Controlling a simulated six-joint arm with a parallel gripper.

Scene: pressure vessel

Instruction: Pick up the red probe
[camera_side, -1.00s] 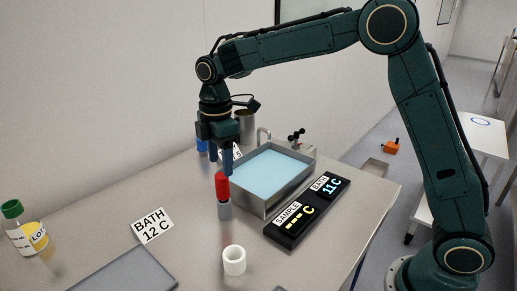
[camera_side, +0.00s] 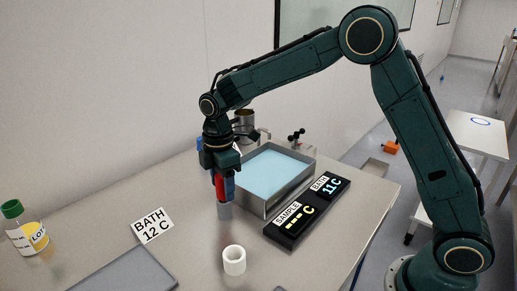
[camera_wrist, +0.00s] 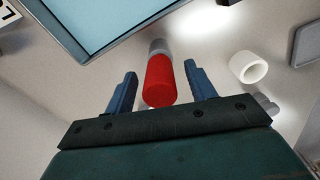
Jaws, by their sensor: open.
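The red probe (camera_side: 220,188) stands upright in a grey holder (camera_side: 225,211) on the steel table, left of the bath's near corner. My gripper (camera_side: 222,192) is lowered around the probe's red upper part in the side view. In the wrist view the probe (camera_wrist: 160,80) lies between the two blue fingers of my gripper (camera_wrist: 160,80), which are apart. A gap shows on each side of it, so the gripper is open. The fingers partly cover the probe in the side view.
The water bath (camera_side: 306,184) stands just right of the probe. A white ring (camera_side: 234,261) is in front. A BATH 12 C card (camera_side: 153,226), a bottle (camera_side: 23,229) and a grey tray (camera_side: 126,272) are at left.

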